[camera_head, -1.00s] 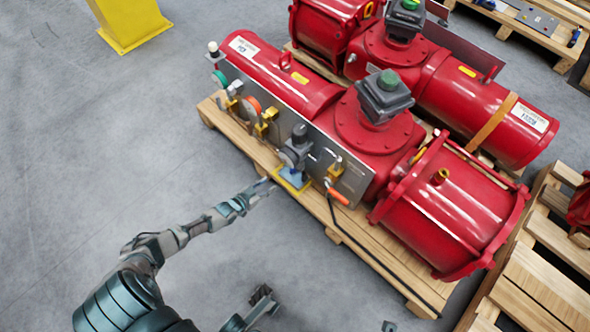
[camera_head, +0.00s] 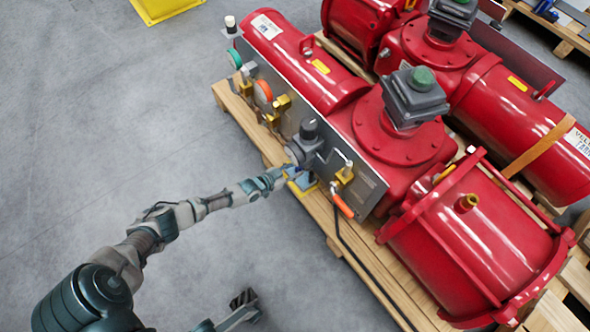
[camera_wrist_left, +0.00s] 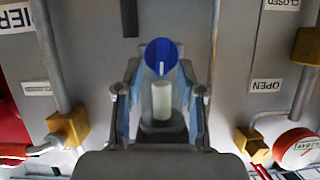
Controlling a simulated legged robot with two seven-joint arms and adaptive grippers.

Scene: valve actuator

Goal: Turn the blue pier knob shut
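The blue knob (camera_wrist_left: 161,57), with a white mark pointing down in the picture, is on the grey panel in the left wrist view. My left gripper (camera_wrist_left: 160,80) is open, with one finger on each side of the knob; contact is not clear. A pale cylinder (camera_wrist_left: 162,100) shows between the fingers, below the knob. In the head view my left gripper (camera_head: 287,173) reaches the lower front of the panel, beside a small blue part (camera_head: 304,181). The knob's face is hidden there. My right gripper (camera_head: 243,299) is low over the floor, away from the panel; its opening is unclear.
The red actuator (camera_head: 400,135) stands on a wooden pallet (camera_head: 240,110). An orange-handled valve (camera_head: 342,203) is close right of my left gripper. A black hose (camera_head: 365,255) crosses the pallet. Brass fittings (camera_wrist_left: 70,128) flank the knob.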

